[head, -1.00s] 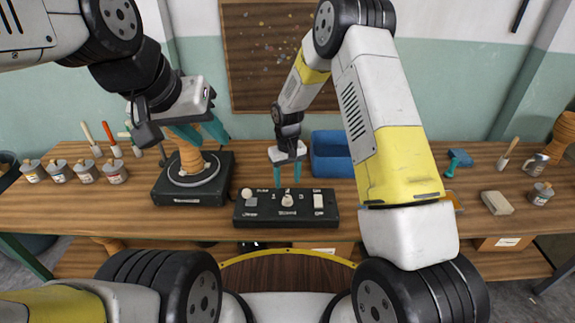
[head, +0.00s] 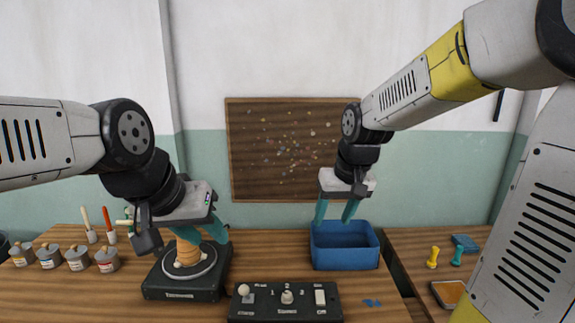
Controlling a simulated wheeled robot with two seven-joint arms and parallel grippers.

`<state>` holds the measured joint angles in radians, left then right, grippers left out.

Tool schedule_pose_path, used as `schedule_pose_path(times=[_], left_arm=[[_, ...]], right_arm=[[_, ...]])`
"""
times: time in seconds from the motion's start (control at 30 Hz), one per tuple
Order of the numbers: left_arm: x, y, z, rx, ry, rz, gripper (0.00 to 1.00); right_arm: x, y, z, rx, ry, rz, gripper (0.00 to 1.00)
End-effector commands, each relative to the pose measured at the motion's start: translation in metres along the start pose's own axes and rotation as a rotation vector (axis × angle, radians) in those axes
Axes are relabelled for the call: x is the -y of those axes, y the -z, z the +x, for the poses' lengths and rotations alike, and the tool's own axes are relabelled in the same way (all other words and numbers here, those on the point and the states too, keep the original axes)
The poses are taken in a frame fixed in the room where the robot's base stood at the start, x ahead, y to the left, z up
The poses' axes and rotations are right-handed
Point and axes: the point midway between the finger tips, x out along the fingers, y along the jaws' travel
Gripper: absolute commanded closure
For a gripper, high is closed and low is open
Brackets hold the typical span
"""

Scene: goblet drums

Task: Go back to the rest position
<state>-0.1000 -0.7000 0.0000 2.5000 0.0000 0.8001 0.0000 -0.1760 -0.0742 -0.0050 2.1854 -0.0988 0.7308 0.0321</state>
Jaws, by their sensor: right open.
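My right gripper (head: 336,214) is open and empty, raised in front of the wall board, above the blue bin in the picture. My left gripper (head: 203,234) is at the black turntable device (head: 185,294) on the left of the bench. Its teal fingers are apart at the top of a tan goblet drum (head: 187,258) that stands on the round plate. I cannot tell whether the fingers grip the drum.
A black control box (head: 285,313) with a knob and switches lies at the front. A blue bin (head: 345,247) is behind it. Several paint cans (head: 77,259) and brushes stand at the left. A yellow stamp-like tool (head: 433,257) and a tray (head: 449,292) are at the right.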

Motion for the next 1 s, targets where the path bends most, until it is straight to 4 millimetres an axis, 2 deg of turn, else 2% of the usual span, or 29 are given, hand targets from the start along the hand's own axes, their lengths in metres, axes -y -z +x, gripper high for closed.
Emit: schedule_pose_path(times=[0.03,0.2,0.3,0.43,0.6,1.0], left_arm=[[0.000,0.000,0.000,0.000,0.000,0.000,0.64],[0.000,0.000,0.000,0.000,0.000,0.000,0.64],[0.000,0.000,0.000,0.000,0.000,0.000,0.64],[0.000,0.000,0.000,0.000,0.000,0.000,0.64],[0.000,0.000,0.000,0.000,0.000,0.000,0.64],[0.000,0.000,0.000,0.000,0.000,0.000,0.64]], right_arm=[[-0.003,-0.013,-0.021,-0.036,0.003,0.016,0.48],[-0.006,-0.061,-0.067,-0.125,0.015,0.062,0.48],[-0.006,-0.087,-0.084,-0.172,0.021,0.084,0.48],[-0.004,-0.112,-0.096,-0.214,0.028,0.104,0.48],[-0.003,-0.126,-0.100,-0.236,0.031,0.113,0.48],[-0.003,-0.127,-0.100,-0.238,0.031,0.114,0.48]])
